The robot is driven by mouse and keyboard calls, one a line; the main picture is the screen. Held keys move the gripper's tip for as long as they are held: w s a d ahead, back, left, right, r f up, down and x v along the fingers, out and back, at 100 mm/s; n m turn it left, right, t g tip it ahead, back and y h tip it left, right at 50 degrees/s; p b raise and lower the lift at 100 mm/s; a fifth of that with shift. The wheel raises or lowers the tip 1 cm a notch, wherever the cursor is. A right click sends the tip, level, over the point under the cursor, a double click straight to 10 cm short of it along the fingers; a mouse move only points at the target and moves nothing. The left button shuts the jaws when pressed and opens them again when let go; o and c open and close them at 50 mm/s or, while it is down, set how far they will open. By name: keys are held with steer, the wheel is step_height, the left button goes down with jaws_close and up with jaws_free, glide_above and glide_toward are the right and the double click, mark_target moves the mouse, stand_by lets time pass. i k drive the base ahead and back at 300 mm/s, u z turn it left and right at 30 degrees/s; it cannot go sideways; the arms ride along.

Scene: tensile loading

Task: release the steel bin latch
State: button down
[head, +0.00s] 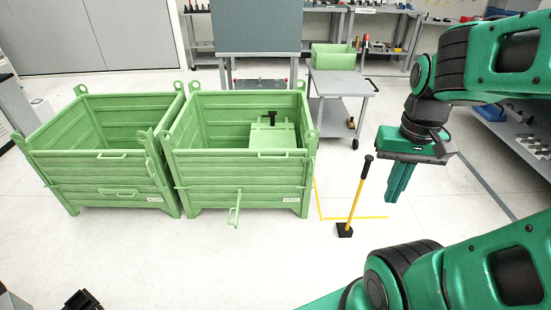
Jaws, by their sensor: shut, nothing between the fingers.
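The steel bin (190,168) is the right one of two green metal bins, with a small label (291,200) on its front that seems to read "STEEL". A light green latch handle (235,208) sticks out and hangs low at the middle of its front. Whether the latch is engaged cannot be told. Inside the bin is a green box-like piece (272,138) with a black knob on top. My gripper (396,200) is at the right, pointing down, with its green fingers together and empty. It is well apart from the bin and the latch.
A second green bin (60,165) stands close on the left. A yellow pole (357,195) with a black top and foot stands between the steel bin and my gripper. Yellow floor tape (370,217) lies there. A grey cart (340,84) stands behind.

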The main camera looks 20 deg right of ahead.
mark_target(312, 158)
steer(key=z, duration=0.2)
steer(key=i, duration=1.1)
steer(key=z, duration=0.5)
